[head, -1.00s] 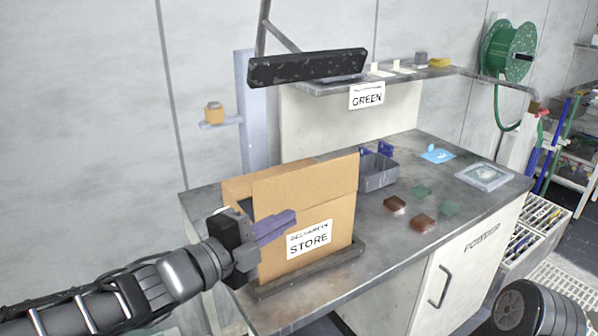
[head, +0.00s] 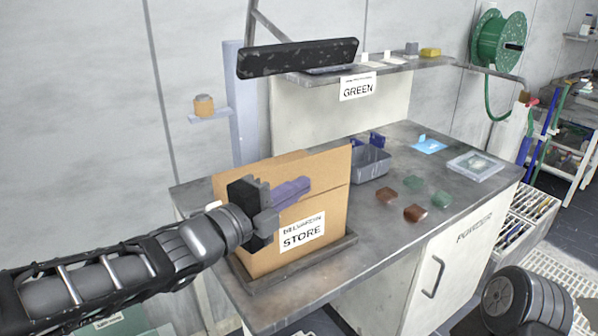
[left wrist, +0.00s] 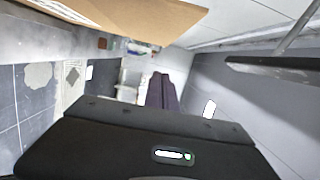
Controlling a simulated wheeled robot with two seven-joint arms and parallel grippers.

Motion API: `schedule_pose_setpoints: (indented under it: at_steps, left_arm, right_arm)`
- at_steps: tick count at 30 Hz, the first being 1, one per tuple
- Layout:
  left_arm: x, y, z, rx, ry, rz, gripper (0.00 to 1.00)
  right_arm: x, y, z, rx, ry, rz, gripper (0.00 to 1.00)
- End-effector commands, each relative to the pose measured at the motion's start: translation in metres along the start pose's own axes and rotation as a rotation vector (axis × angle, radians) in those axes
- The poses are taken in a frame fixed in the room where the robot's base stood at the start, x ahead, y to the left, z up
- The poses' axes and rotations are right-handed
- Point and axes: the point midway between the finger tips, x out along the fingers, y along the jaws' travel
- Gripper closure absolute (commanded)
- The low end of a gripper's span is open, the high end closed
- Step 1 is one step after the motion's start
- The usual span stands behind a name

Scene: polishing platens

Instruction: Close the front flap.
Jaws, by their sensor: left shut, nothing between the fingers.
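The cardboard box (head: 290,262) stands on the bench's near left part, with a white STORE label (head: 302,232) on its front. Its front flap (head: 328,165) stands upright above a crease over the label. My left gripper (head: 303,187) is shut and empty, its purple fingers pointing right across the front of the box near that crease. I cannot tell whether the fingers touch the cardboard. The gripper hides the left part of the flap. In the left wrist view the purple fingers (left wrist: 162,92) show shut, with a cardboard panel (left wrist: 140,15) at the top. My right gripper is not in view.
The box sits in a dark tray (head: 345,240). A grey bin (head: 370,165) stands behind it. Brown and green pieces (head: 414,213) lie to the right, with bare bench around them.

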Motion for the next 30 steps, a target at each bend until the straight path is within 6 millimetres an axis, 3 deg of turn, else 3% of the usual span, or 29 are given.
schedule_pose_setpoints:
  at_steps: [6,9,15,30]
  left_arm:
    - [0.044,-0.001,0.002,-0.002,0.000,0.003,1.00]
    - [0.045,-0.003,0.021,-0.002,-0.005,0.002,1.00]
    - [0.049,-0.001,0.038,0.000,-0.003,0.001,1.00]
    - [0.050,0.000,0.039,-0.013,-0.001,0.004,1.00]
  right_arm:
    - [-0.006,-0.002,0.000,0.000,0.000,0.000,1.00]
    - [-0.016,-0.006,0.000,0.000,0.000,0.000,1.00]
    - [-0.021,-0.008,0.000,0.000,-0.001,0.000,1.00]
    - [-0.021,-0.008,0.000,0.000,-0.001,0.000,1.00]
